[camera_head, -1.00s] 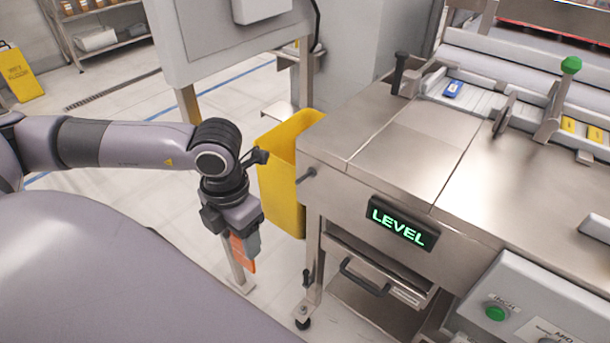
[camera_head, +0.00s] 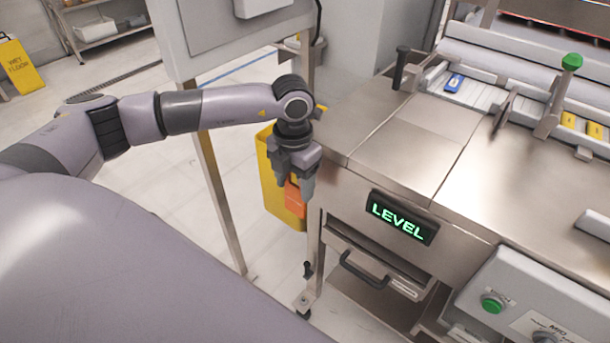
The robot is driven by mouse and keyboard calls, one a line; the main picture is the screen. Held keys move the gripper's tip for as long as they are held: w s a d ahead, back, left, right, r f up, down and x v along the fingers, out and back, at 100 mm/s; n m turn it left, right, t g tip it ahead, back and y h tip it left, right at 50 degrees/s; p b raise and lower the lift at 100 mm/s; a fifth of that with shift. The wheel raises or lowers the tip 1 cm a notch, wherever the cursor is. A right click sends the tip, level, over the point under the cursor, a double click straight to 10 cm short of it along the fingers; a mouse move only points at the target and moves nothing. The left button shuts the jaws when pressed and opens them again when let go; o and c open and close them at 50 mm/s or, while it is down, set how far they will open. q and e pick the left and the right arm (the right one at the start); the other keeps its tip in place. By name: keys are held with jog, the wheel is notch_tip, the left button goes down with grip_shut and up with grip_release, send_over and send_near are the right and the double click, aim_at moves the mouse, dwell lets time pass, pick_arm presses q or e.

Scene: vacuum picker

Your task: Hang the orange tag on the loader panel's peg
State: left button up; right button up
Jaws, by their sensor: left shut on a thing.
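My left gripper (camera_head: 294,186) is shut on the orange tag (camera_head: 295,200), which hangs down below the fingers. They are beside the left corner of the steel loader panel (camera_head: 345,195), in front of the yellow bin. The panel's short dark peg, seen near that corner earlier, is now hidden behind my left gripper. I cannot tell whether the tag touches the peg. My right gripper is not in view.
The yellow bin (camera_head: 269,180) stands close behind my left gripper. A lit LEVEL sign (camera_head: 402,217) and a drawer handle (camera_head: 364,276) are on the front.

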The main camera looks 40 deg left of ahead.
pick_arm(q)
jog(key=w, duration=0.2)
jog(key=shift+w+d, duration=0.15)
jog(key=shift+w, duration=0.25)
jog(key=shift+w+f, duration=0.25)
jog(key=shift+f, duration=0.3)
jog(key=shift+f, duration=0.15)
jog(key=o, duration=1)
jog(key=shift+o, duration=0.2)
jog(key=shift+f, duration=0.1)
notch_tip(320, 180, up, 7)
jog(key=shift+w+a, duration=0.15)
jog(key=shift+a, duration=0.25)
